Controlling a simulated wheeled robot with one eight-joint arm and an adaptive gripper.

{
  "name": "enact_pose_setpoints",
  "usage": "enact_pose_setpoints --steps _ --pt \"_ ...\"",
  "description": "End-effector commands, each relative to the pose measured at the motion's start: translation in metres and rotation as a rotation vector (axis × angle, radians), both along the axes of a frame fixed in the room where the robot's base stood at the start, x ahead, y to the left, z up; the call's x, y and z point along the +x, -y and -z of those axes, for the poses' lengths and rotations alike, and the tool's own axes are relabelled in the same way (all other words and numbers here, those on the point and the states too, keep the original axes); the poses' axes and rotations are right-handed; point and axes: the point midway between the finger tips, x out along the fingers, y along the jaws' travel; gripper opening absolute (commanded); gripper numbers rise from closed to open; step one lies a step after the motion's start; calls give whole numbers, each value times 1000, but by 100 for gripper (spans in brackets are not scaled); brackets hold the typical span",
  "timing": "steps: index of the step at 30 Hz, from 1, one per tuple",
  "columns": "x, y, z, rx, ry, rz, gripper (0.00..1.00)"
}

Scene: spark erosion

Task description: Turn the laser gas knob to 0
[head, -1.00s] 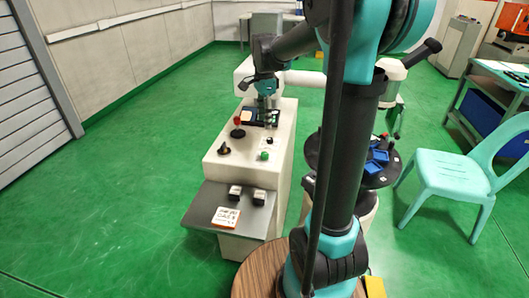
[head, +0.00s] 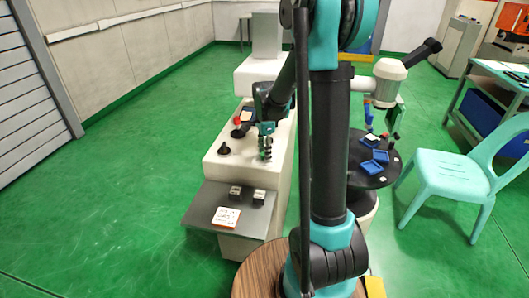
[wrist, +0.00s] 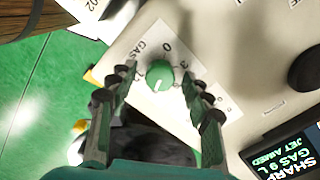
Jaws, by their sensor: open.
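The green laser gas knob (wrist: 160,75) sits on a white plate (wrist: 146,61) marked "GAS", with a "0" at its upper side and a "3" to the right. The white line on the knob points down in the wrist view, away from the "0". My gripper (wrist: 157,77) is open, with one finger on each side of the knob and visible gaps between. In the head view my gripper (head: 265,143) points down over the console top; the fingers largely hide the knob there.
A display (wrist: 295,150) reads "GAS 9 L" and "JET ARMED". On the console (head: 215,167) stand a red-topped lever (head: 238,122) and a black knob (head: 224,149), left of my gripper. A round black table (head: 388,181) with blue trays is at right.

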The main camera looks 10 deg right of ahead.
Motion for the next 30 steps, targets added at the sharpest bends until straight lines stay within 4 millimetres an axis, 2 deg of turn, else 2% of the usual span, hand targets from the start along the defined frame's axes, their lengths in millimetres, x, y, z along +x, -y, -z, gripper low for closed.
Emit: enact_pose_setpoints --steps 7,19,30 --pt "0 0 0 0 0 0 48" --pt "0 0 0 0 0 0 0" --pt "0 0 0 0 0 -67 0"
